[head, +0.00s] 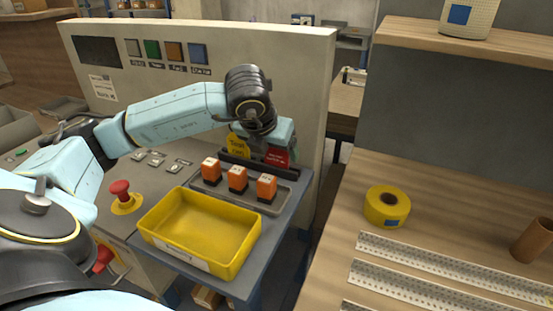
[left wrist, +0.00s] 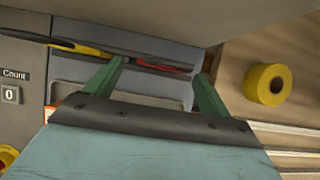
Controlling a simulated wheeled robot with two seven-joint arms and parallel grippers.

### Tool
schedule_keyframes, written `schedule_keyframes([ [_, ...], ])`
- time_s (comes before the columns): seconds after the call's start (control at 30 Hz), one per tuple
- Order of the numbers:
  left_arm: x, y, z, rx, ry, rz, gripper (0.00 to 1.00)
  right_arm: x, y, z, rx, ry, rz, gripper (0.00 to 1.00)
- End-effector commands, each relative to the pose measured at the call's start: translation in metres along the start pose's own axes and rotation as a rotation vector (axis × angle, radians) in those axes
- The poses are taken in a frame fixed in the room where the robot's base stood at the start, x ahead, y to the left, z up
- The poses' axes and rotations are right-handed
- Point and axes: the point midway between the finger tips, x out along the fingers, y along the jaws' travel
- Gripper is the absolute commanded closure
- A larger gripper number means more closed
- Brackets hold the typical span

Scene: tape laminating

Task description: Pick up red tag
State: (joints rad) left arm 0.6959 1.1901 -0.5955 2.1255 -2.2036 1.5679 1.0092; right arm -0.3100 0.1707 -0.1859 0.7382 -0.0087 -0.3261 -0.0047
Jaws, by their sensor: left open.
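The red tag (head: 277,157) stands in a dark slotted holder (head: 250,168) at the back of the small side shelf, to the right of a yellow tag (head: 238,146). My left gripper (head: 265,148) is over the holder, close to the red tag, and hides part of both tags. In the left wrist view the two green fingers (left wrist: 163,82) are apart, with the red tag (left wrist: 165,68) seen edge-on beyond and between them. I cannot tell whether a finger touches it. My right gripper is not in view.
Several orange blocks (head: 237,179) stand in a grey tray in front of the holder. A yellow bin (head: 196,232) is nearer. A panel wall (head: 317,100) rises behind the holder. At right, a wooden table bears a yellow tape roll (head: 387,207) and perforated strips (head: 440,262).

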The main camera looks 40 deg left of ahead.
Motion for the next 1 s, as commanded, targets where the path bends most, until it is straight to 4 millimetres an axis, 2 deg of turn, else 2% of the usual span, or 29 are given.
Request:
schedule_keyframes([
  [0.03,0.008,-0.001,-0.001,-0.001,0.003,-0.002,0.18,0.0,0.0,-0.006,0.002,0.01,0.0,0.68],
  [0.17,0.016,-0.001,0.0,0.001,0.001,-0.002,0.18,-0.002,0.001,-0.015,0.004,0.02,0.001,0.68],
  [0.37,0.016,-0.001,0.0,0.001,0.0,-0.002,0.18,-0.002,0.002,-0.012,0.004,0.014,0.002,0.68],
  [0.47,0.016,-0.001,0.0,0.001,0.0,-0.002,0.29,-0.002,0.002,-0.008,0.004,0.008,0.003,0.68],
  [0.73,0.016,-0.001,0.0,0.001,0.0,-0.002,0.64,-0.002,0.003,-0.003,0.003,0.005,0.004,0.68],
  [1.0,0.014,-0.001,0.002,0.0,-0.001,-0.002,0.66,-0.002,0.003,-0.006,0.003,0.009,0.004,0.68],
])
